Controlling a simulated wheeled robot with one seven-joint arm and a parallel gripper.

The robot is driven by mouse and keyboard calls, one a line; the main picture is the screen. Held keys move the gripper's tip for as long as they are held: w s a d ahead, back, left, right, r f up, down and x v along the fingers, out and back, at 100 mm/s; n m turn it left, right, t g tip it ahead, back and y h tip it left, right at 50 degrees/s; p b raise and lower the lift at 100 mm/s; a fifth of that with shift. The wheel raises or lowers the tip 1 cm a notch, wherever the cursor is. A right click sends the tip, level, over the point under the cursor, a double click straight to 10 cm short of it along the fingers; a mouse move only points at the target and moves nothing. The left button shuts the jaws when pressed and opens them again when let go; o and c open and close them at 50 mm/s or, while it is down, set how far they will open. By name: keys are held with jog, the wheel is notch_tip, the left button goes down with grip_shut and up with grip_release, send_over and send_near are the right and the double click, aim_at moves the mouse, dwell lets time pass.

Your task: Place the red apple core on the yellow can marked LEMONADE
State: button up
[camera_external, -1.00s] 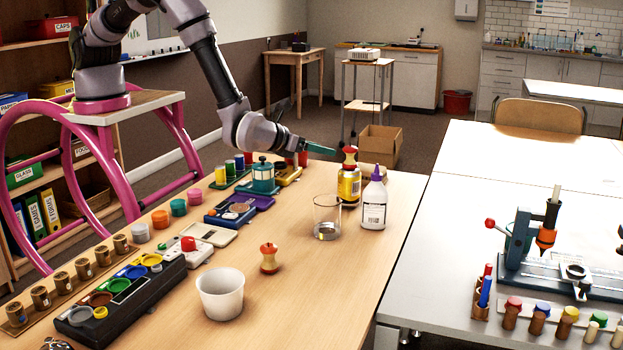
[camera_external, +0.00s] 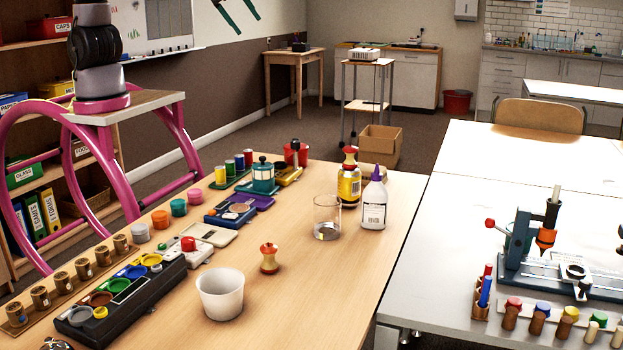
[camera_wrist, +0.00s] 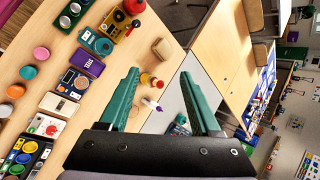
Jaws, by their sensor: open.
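A red apple core (camera_external: 349,157) stands upright on top of the yellow can (camera_external: 349,187), near the far right edge of the wooden table. The can's label is too small to read. Both show small in the wrist view, the can (camera_wrist: 158,84) lying between my fingers' outlines but well below them. A second apple core (camera_external: 269,258), red and yellowish, stands on the table beside the white cup. My gripper (camera_external: 248,26) is open and empty, high up at the top of the external view, apart from the can. Its two green fingers (camera_wrist: 160,73) are spread in the wrist view.
A white bottle with a purple tip (camera_external: 373,203) and a clear glass (camera_external: 327,217) stand close to the can. A white cup (camera_external: 220,296) is nearer the front. Coloured jars and devices fill the left side. The table's front right is clear.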

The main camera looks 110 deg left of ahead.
jog(key=s+d+r+n+t+h, duration=0.2)
jog(key=s+d+r+n, duration=0.1)
jog(key=s, duration=0.7)
jog(key=s+d+r+n+t+h, duration=0.1)
jog(key=s+d+r+n+h, duration=0.1)
jog(key=s, duration=0.9)
notch_tip(320, 180, up, 3)
jog(key=shift+d+f+n+t+h, duration=0.1)
jog(key=shift+d+n+t+h, duration=0.35)
jog(key=shift+d, duration=0.5)
